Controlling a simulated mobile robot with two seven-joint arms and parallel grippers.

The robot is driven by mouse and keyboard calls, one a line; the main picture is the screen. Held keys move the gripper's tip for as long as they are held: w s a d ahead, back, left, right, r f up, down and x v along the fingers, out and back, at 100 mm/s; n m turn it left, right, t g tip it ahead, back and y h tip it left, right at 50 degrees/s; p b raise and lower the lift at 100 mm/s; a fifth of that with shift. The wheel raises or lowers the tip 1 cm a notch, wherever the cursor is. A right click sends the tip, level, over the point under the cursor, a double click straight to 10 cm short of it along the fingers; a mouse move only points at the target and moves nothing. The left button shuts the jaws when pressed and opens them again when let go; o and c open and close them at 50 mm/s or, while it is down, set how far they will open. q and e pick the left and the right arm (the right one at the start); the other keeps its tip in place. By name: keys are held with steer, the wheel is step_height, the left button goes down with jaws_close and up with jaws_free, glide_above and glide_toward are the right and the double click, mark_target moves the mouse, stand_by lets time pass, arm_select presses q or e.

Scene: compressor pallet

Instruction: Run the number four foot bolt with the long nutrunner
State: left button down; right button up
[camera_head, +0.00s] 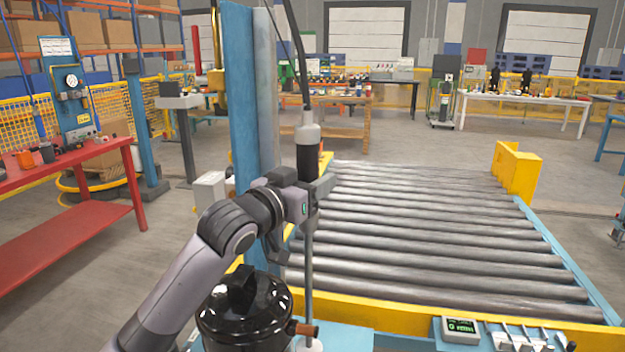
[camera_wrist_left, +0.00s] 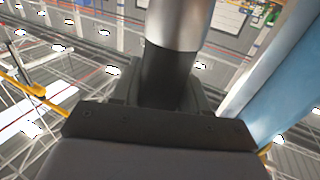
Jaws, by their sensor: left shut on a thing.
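The long nutrunner (camera_head: 308,155) hangs upright on a cable, with a grey top, a black body and a long thin shaft reaching down. My left gripper (camera_head: 315,190) is shut around its black body. In the left wrist view the nutrunner (camera_wrist_left: 178,30) rises as a silver and black cylinder from my left gripper (camera_wrist_left: 165,95). The black compressor (camera_head: 245,318) stands on a light-blue pallet (camera_head: 350,338), with a copper stub on its right. The shaft's lower end meets a pale foot beside this stub. The bolt itself cannot be made out. My right gripper is not in view.
A blue column (camera_head: 240,90) stands close behind the nutrunner. A roller conveyor (camera_head: 440,240) with a yellow front rail lies right of it. A control box (camera_head: 461,328) sits at the rail. A red bench (camera_head: 70,165) is at left.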

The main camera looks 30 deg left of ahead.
mark_target(313, 164)
arm_select(q)
steer(key=shift+d+f+b, duration=0.1)
steer(key=shift+f+b, duration=0.4)
steer(key=shift+f, duration=0.6)
stand_by(1.5)
steer(key=shift+r+p, duration=0.85)
steer(key=shift+p, duration=0.05)
steer(key=shift+r+p, duration=0.7)
steer(key=shift+r, duration=0.15)
steer(key=shift+r+p, duration=0.6)
steer(key=shift+r, duration=0.45)
steer(key=shift+s, duration=0.1)
